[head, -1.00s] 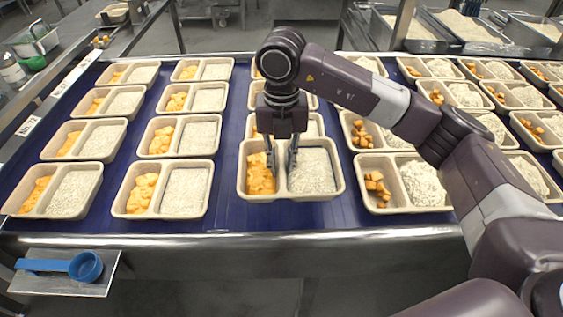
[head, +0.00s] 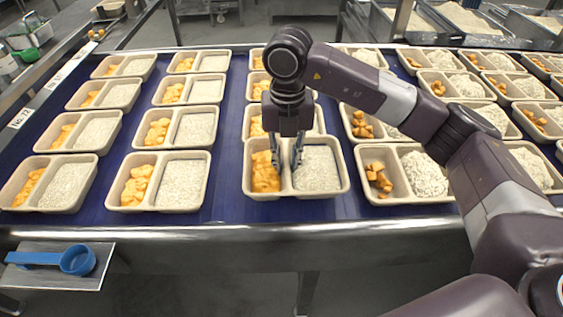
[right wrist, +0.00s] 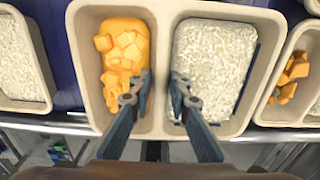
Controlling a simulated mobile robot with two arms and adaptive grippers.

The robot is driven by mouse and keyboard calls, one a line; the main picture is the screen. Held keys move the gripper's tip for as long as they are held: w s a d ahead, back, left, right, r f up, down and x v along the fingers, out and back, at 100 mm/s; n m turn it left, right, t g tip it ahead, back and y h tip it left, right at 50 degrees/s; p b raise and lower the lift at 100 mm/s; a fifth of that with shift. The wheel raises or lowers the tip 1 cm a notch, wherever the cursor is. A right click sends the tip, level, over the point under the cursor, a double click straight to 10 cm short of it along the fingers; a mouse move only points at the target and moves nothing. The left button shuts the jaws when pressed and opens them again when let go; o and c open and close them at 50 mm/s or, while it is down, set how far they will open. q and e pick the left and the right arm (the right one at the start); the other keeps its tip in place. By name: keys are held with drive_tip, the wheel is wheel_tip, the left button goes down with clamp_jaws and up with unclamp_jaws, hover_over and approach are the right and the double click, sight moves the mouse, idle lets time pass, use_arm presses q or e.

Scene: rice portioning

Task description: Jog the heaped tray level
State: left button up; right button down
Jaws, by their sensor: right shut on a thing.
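The tray in my grip (head: 246,180) is a beige two-compartment tray in the front row of the blue belt. Its left compartment holds orange cubes in sauce (head: 264,177), piled unevenly. Its right compartment holds white rice (head: 317,168), which looks nearly flat. My right gripper (head: 286,160) is shut on the tray's middle divider. In the right wrist view the fingertips (right wrist: 160,82) come down on either side of the divider (right wrist: 160,112), one in each compartment. My left gripper is not in view.
A neighbouring tray (head: 366,192) with mounded rice stands close on the right, with a narrow gap. A wider gap of belt (head: 228,185) lies to the left. More filled trays stand in rows behind. A blue scoop (head: 78,260) lies on a metal shelf (head: 60,280) at front left.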

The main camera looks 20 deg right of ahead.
sight(273, 174)
drive_tip(key=a, duration=0.1)
drive_tip(key=w+a, duration=0.1)
drive_tip(key=shift+a, duration=0.4)
drive_tip(key=d, duration=0.1)
drive_tip(key=s+d, duration=0.1)
drive_tip(key=shift+d, duration=0.4)
drive_tip(key=shift+w+a+r, duration=0.1)
drive_tip(key=shift+w+a, duration=0.1)
drive_tip(key=shift+a, duration=0.4)
drive_tip(key=shift+w+a, duration=0.15)
drive_tip(key=shift+a, duration=0.45)
drive_tip(key=shift+w+a, duration=0.1)
drive_tip(key=shift+a, duration=0.15)
drive_tip(key=d, duration=0.3)
drive_tip(key=shift+s+b, duration=0.4)
drive_tip(key=a, duration=0.2)
drive_tip(key=shift+w+a, duration=0.4)
drive_tip(key=shift+a, duration=0.1)
drive_tip(key=shift+d, duration=0.4)
drive_tip(key=shift+s+d, duration=0.3)
drive_tip(key=shift+d, duration=0.15)
drive_tip(key=shift+w+a+f, duration=0.1)
drive_tip(key=shift+a+f, duration=0.1)
drive_tip(key=shift+f+b, duration=0.7)
drive_tip(key=shift+b, duration=0.1)
drive_tip(key=shift+f, duration=0.1)
